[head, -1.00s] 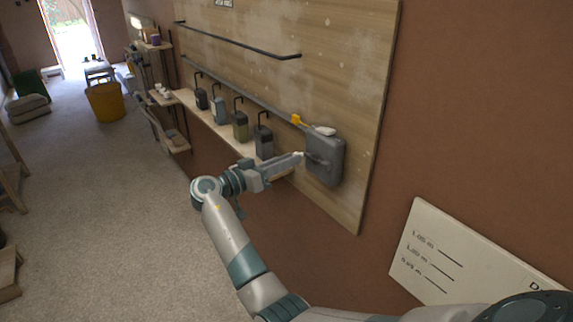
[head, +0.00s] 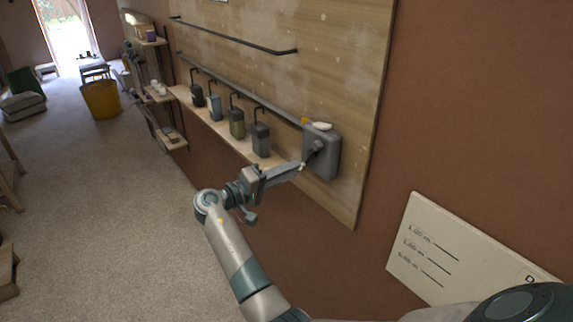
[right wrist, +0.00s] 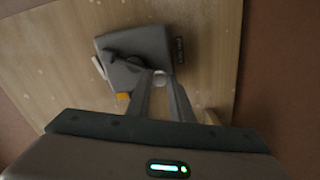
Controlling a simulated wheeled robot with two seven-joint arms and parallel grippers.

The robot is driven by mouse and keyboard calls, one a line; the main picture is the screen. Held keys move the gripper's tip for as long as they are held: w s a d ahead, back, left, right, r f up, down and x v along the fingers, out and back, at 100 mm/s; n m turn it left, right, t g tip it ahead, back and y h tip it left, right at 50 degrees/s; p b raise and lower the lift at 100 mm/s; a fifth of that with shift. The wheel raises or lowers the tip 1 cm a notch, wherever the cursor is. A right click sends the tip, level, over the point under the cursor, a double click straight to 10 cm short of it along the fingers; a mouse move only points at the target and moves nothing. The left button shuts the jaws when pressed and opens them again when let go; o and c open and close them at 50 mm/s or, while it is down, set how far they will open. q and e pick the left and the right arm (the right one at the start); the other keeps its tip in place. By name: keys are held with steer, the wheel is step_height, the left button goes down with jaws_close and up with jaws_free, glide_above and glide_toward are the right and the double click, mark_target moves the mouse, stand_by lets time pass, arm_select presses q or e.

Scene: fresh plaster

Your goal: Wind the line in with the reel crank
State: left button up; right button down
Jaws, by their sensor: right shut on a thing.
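The reel is a grey box (head: 327,160) fixed to the wooden board, with a white piece (head: 320,126) on its top. Its dark crank (head: 313,149) is on the front face. An orange tab (head: 304,121) sits close to the reel's upper left edge. My right gripper (head: 300,167) is shut on the crank's small pale knob (right wrist: 159,78), which shows between the fingertips in the right wrist view. The reel (right wrist: 152,45) and the orange tab (right wrist: 122,97) also show there. The line itself is not clear. My left gripper is not in view.
Black rails (head: 235,37) cross the board. A white sign (head: 440,250) is on the wall at right. A yellow bucket (head: 101,99) stands on the open floor.

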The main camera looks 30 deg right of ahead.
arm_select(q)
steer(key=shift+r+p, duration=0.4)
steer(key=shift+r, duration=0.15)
arm_select(e)
steer(key=shift+s+f+n, duration=0.15)
steer(key=shift+s+n, duration=0.25)
steer(key=shift+n, duration=0.6)
steer(key=c, duration=1.6)
jaws_free()
steer(key=shift+d, duration=0.15)
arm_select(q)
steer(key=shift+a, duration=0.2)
arm_select(e)
steer(key=shift+o, duration=0.2)
steer(key=shift+f, duration=0.1)
